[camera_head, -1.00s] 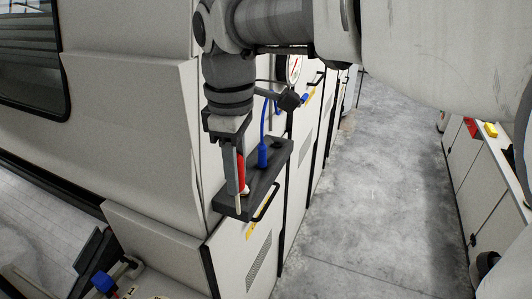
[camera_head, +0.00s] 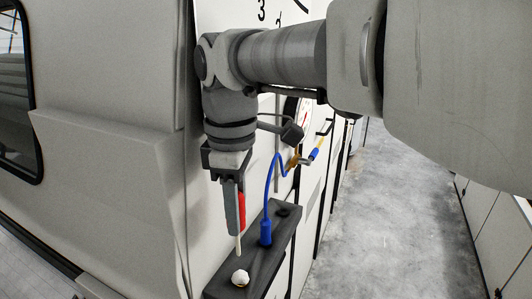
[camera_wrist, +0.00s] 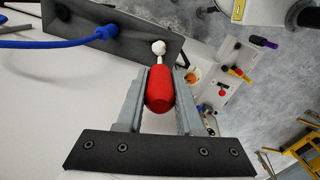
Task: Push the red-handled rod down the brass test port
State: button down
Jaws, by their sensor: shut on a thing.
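My gripper (camera_head: 235,228) points down and is shut on the red handle (camera_head: 242,210) of the rod. The handle also shows between the two fingers in the wrist view (camera_wrist: 160,90). A thin pale rod (camera_head: 238,245) sticks out below the fingers. Its lower end appears just above a round white knob-like piece (camera_head: 240,278) on a dark shelf (camera_head: 222,291). In the wrist view the pale rod lines up with that white piece (camera_wrist: 158,46); I cannot tell whether they touch. No port is clearly brass in colour, so I cannot tell whether the white piece is the test port.
A blue plug (camera_head: 265,232) with a curved blue cable stands on the shelf, right of the rod. A dark round fitting (camera_head: 283,211) is behind it. A gauge (camera_head: 304,112) sits on the pale machine wall. The floor aisle (camera_head: 375,225) at right is clear.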

dwell(0.5)
jog(key=shift+f+b, duration=2.05)
jog(key=shift+f, duration=0.9)
jog(key=shift+f+b, duration=1.45)
jog(key=shift+f, duration=1.05)
jog(key=shift+c, duration=2.3)
grip_release()
jog(key=shift+r, duration=0.15)
notch_tip(320, 180, up, 17)
jog(key=shift+r+p, duration=0.1)
jog(key=shift+p, duration=0.7)
jog(key=shift+d, duration=0.1)
